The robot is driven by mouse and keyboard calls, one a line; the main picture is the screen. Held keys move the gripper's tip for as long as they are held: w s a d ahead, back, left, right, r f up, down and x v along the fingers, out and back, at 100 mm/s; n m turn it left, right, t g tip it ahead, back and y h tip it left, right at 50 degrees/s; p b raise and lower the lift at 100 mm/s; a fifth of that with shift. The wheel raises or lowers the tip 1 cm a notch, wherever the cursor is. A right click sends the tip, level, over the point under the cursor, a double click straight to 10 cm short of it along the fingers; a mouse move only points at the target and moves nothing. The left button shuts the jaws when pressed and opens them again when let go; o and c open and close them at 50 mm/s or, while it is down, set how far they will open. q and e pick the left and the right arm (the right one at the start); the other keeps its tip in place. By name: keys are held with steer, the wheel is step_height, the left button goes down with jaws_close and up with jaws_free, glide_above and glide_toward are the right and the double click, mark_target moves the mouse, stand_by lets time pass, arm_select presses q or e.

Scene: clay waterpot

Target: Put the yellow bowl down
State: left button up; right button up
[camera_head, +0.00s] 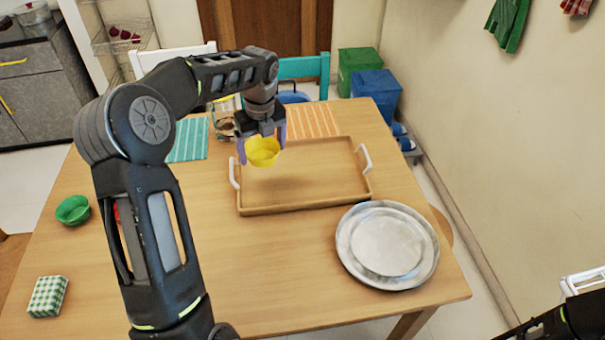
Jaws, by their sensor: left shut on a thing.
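The yellow bowl (263,158) is held between the fingers of my left gripper (261,149), which points down and is shut on it. The bowl is roughly upright and appears to hang over the left part of the wooden tray (305,207). I cannot tell its exact height above the tray. The tray has white handles and looks empty. My right gripper is not in view; only part of my right arm shows at the lower right.
A metal plate (350,262) lies on the wooden table (265,285) at the right. Striped mats (188,141) and a glass jar (224,128) are behind. The front middle is clear.

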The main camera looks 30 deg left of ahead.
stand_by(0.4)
arm_select(q)
glide_above(265, 184)
steer(key=shift+s+d+f, duration=0.1)
steer(key=shift+d+f, duration=0.05)
steer(key=shift+f, duration=1.45)
steer(key=shift+s+d+f, duration=0.1)
steer(key=shift+d+f, duration=0.05)
steer(key=shift+f, duration=1.4)
steer(key=shift+f+p, duration=0.3)
steer(key=shift+f, duration=1.55)
steer(key=o, duration=1.2)
steer(key=shift+f, duration=0.15)
